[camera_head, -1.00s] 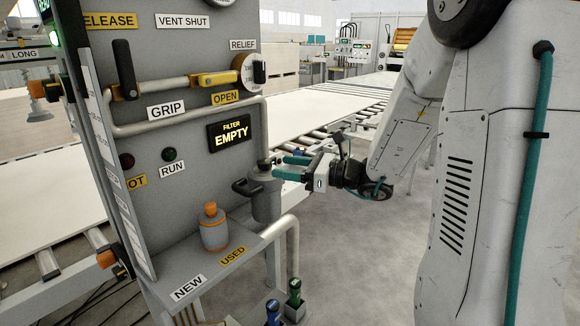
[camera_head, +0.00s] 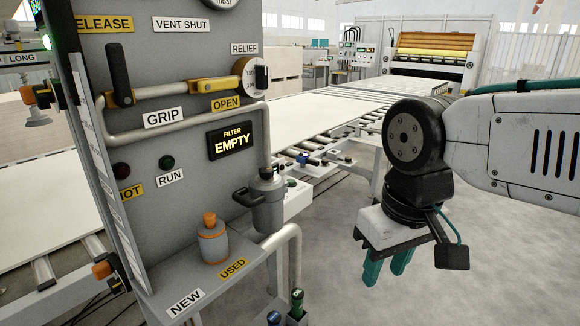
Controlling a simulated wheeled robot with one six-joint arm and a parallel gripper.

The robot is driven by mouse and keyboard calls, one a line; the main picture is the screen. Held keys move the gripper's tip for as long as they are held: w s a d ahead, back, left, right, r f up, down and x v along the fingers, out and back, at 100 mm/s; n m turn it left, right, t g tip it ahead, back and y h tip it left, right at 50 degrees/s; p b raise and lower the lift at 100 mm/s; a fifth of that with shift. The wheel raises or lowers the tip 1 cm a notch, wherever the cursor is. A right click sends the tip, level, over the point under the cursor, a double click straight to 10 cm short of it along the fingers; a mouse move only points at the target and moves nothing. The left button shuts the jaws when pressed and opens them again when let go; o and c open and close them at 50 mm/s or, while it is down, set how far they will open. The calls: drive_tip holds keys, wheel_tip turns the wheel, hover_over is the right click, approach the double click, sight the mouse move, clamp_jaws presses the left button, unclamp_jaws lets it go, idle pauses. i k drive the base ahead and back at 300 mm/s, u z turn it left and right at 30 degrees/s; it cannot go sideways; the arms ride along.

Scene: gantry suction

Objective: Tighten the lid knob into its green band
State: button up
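The grey filter housing (camera_head: 268,212) stands against the right edge of the panel with its lid on. A small dark lid knob (camera_head: 266,172) shows on top of it. I cannot make out a green band at this size. A dark bar handle (camera_head: 246,198) sticks out to the left from the housing. My gripper (camera_head: 386,272) hangs well to the right of the housing and apart from it. Its two teal fingers point down with a gap between them, and nothing is held.
An orange-capped cartridge (camera_head: 214,247) stands on the shelf below the panel, behind the NEW and USED labels. The filter display (camera_head: 231,139) reads EMPTY. Bottle-like items stand below the shelf. A roller conveyor runs behind. The floor under my gripper is clear.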

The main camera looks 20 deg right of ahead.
sight(265, 173)
drive_tip(key=z, duration=1.5)
drive_tip(key=k, duration=0.75)
drive_tip(key=u, duration=1.3)
drive_tip(key=i, duration=0.5)
drive_tip(key=z, duration=0.05)
